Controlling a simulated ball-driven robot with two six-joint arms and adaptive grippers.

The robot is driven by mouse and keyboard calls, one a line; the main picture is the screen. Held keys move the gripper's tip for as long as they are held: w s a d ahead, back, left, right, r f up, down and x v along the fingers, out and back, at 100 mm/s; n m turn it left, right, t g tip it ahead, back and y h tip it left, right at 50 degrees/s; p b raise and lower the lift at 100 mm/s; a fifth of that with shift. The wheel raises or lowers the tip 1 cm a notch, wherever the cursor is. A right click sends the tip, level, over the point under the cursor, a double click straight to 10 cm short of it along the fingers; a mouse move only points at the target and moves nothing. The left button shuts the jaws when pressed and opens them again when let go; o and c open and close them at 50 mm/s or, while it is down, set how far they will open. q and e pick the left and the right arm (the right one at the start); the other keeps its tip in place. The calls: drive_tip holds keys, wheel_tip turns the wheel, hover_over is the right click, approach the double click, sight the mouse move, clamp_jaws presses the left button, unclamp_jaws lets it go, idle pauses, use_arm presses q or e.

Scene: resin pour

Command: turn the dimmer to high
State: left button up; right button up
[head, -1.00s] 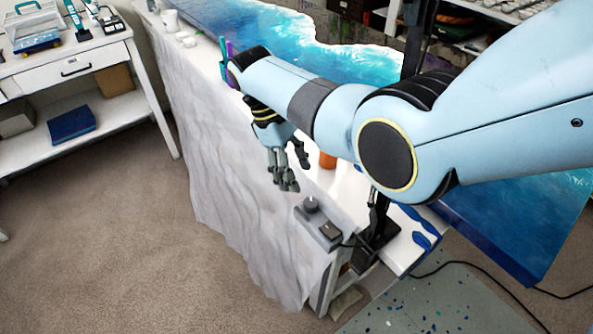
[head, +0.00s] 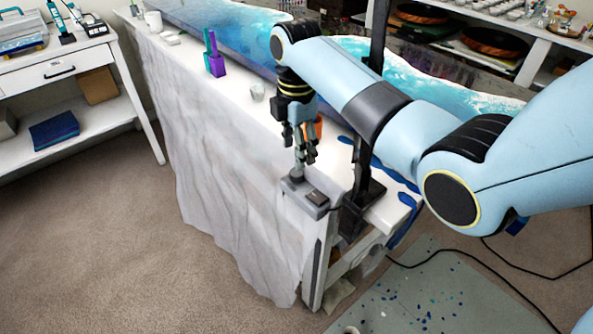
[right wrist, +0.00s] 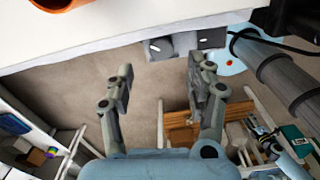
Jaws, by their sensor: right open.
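The dimmer is a small grey box (head: 314,203) on the front edge of the white-covered table. Its knob (head: 295,175) is at the box's left end, partly hidden by my fingers in the head view. In the right wrist view the dark knob (right wrist: 158,46) shows a white pointer line and lies beyond my fingertips, between them across the picture. My right gripper (head: 304,157) points down over the knob end, open and empty; its two fingers show apart in the right wrist view (right wrist: 160,72). I cannot tell whether a fingertip touches the knob. My left gripper is not in view.
A black stand (head: 362,205) is just right of the dimmer, with a cable by it. An orange cup (head: 314,127) is behind my gripper. A small pale cup (head: 257,92) and a purple holder (head: 215,65) are farther left. Open floor lies in front.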

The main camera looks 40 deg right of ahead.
sight(297, 172)
drive_tip(key=f, duration=0.3)
drive_tip(key=shift+s+a+f, duration=0.1)
drive_tip(key=shift+s+f, duration=0.1)
drive_tip(key=shift+s, duration=0.05)
drive_tip(key=shift+w+f, duration=0.2)
drive_tip(key=shift+f, duration=0.95)
drive_tip(key=shift+s+f, duration=0.1)
drive_tip(key=shift+f, duration=0.2)
drive_tip(key=shift+c, duration=0.5)
drive_tip(key=c, duration=0.4)
clamp_jaws()
drive_tip(key=shift+r+m+p, duration=0.3)
drive_tip(key=shift+m+p, duration=0.8)
drive_tip(key=shift+m, duration=0.1)
drive_tip(key=shift+f+m+p, duration=0.1)
drive_tip(key=shift+m+p, duration=0.25)
drive_tip(key=shift+m, duration=0.25)
drive_tip(key=shift+f+m, duration=0.2)
drive_tip(key=shift+m, duration=0.4)
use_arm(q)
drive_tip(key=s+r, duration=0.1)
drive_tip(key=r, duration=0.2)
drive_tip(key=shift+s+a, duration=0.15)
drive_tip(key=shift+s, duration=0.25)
